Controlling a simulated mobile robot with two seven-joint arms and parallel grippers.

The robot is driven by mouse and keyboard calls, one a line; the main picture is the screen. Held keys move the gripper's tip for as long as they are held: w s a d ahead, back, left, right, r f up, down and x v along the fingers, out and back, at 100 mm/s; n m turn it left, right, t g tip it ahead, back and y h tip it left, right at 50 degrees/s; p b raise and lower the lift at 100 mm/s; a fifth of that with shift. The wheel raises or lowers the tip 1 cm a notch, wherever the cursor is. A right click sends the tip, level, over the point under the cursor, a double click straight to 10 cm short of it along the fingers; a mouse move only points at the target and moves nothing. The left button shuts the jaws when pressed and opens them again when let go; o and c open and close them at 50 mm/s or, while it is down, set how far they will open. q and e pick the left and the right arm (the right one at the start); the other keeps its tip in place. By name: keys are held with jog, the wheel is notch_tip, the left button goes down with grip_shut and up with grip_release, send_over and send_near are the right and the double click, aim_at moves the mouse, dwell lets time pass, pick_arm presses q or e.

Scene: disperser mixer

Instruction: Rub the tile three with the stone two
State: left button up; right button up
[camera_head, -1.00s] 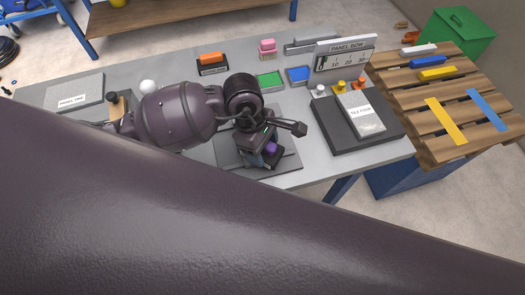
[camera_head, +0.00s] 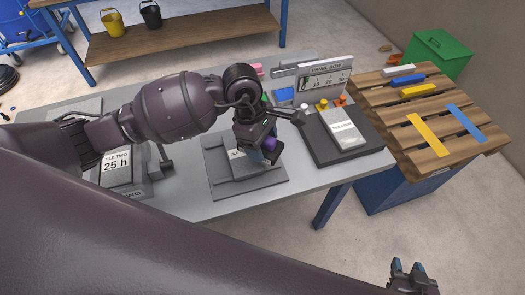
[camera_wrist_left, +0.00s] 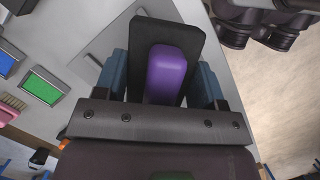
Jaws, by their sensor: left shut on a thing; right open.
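My left gripper (camera_head: 262,151) is shut on a purple block (camera_head: 271,143), which I take to be stone two. In the left wrist view the purple block (camera_wrist_left: 167,72) sits between the blue fingers, with a dark slab (camera_wrist_left: 185,35) directly behind it. Below the gripper lies a grey tile (camera_head: 238,168) on a grey base plate (camera_head: 220,187). The gripper hides most of its label; only "TILE" reads, so I cannot tell its number. I cannot tell whether the stone touches the tile. My right gripper (camera_head: 410,278) is open and empty at the bottom right.
A "TILE TWO 25 h" panel (camera_head: 117,172) stands left, "TILE FOUR" (camera_head: 344,130) lies right on a dark base. A panel-row sign (camera_head: 325,80) stands behind. A slatted wooden pallet (camera_head: 440,150) with coloured bars is at right. The front table strip is clear.

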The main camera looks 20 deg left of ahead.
pick_arm(q)
jog(key=shift+r, duration=0.95)
jog(key=shift+f, duration=0.1)
pick_arm(e)
jog(key=shift+d+r, duration=0.25)
jog(key=shift+r, duration=0.35)
